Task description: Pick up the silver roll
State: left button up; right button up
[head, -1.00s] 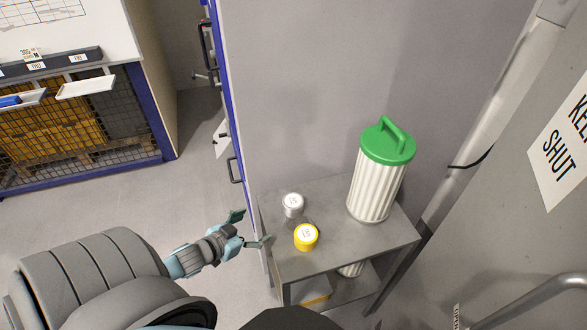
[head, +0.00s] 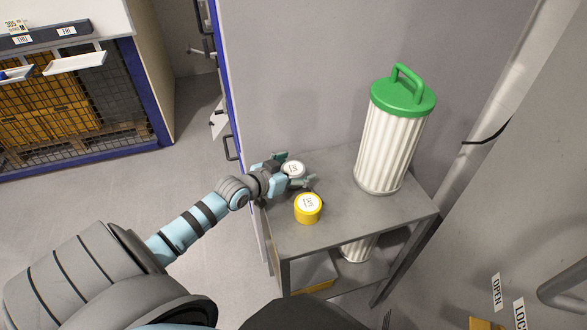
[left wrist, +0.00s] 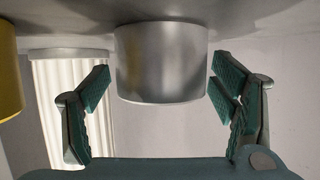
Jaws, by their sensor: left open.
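The silver roll (head: 292,169) stands upright on the grey table (head: 345,216), near its left back corner. It has a white label on top. My left gripper (head: 297,168) is open at the roll, coming in from the left. In the left wrist view the silver roll (left wrist: 162,62) sits between the two open green-padded fingers (left wrist: 163,88), with a gap on each side. The wrist picture is upside down, with the table top at its upper edge. My right gripper is not in view.
A yellow roll (head: 308,208) stands just in front of the silver one. A white pleated filter with a green lid (head: 393,135) stands at the table's right. Another white filter (head: 357,249) is on the lower shelf. A grey wall panel rises behind the table.

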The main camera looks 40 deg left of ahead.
pick_arm(q)
jog(key=shift+s+r, duration=0.1)
jog(key=c, duration=1.4)
jog(key=shift+r, duration=0.1)
